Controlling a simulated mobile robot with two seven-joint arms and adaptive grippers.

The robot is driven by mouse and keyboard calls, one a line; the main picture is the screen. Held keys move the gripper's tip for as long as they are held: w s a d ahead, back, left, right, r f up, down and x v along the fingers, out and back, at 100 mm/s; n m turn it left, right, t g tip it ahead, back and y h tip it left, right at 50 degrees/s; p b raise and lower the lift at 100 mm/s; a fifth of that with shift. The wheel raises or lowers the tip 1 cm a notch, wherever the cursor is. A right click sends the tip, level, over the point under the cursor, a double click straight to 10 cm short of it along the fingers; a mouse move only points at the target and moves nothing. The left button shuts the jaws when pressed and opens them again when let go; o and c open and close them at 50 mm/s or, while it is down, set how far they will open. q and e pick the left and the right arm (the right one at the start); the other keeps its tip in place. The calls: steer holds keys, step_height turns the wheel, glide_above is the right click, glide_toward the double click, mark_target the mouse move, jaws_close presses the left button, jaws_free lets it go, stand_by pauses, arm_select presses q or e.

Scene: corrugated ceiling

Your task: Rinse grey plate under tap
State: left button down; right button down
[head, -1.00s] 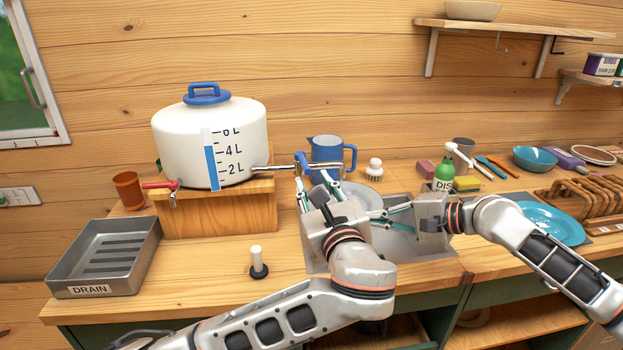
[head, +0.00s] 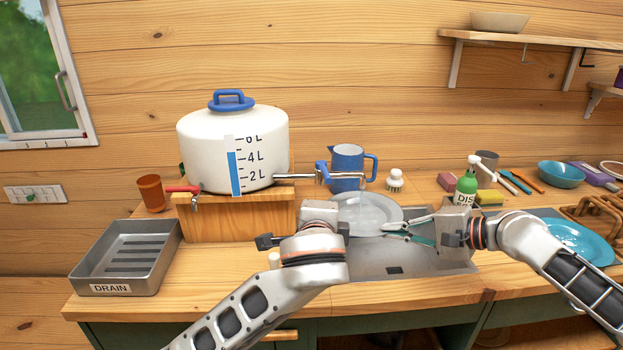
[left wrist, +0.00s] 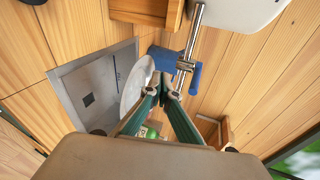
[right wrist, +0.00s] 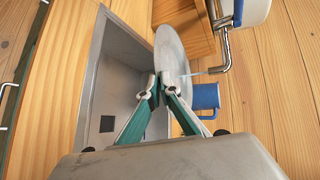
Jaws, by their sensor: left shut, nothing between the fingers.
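The grey plate (head: 368,213) is tilted over the sink (head: 370,268), below the tap (head: 345,176). My right gripper (head: 398,231) is shut on the plate's rim; the right wrist view shows the fingertips (right wrist: 158,84) at the plate's edge (right wrist: 172,50). A thin pale stream (right wrist: 204,71) runs from the tap's end to the plate. My left gripper (left wrist: 165,86) is shut and empty, beside the plate and near the tap pipe (left wrist: 189,50). In the head view its fingers are hidden behind its hand. The tap's blue lever (head: 321,171) is clear of both grippers.
A white water tank (head: 232,150) stands on a wooden stand (head: 240,217), with a blue jug (head: 347,164) behind the tap. The drain tray (head: 125,258) is at the left. A soap bottle (head: 466,187), sponge (head: 489,197) and brush (head: 395,180) stand behind the sink.

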arm_select(q)
steer(key=a+n+h, duration=0.1)
steer(key=n, duration=0.3)
steer(key=n+g+h, duration=0.1)
steer(key=n+h, duration=0.6)
steer(key=n, duration=1.8)
glide_toward(321, 171)
steer(key=x, duration=0.4)
steer(key=shift+w+f, duration=0.15)
steer(key=shift+w, duration=0.05)
steer(key=shift+w+d+f, duration=0.1)
steer(key=shift+d+f, duration=0.05)
steer(key=shift+d, duration=0.4)
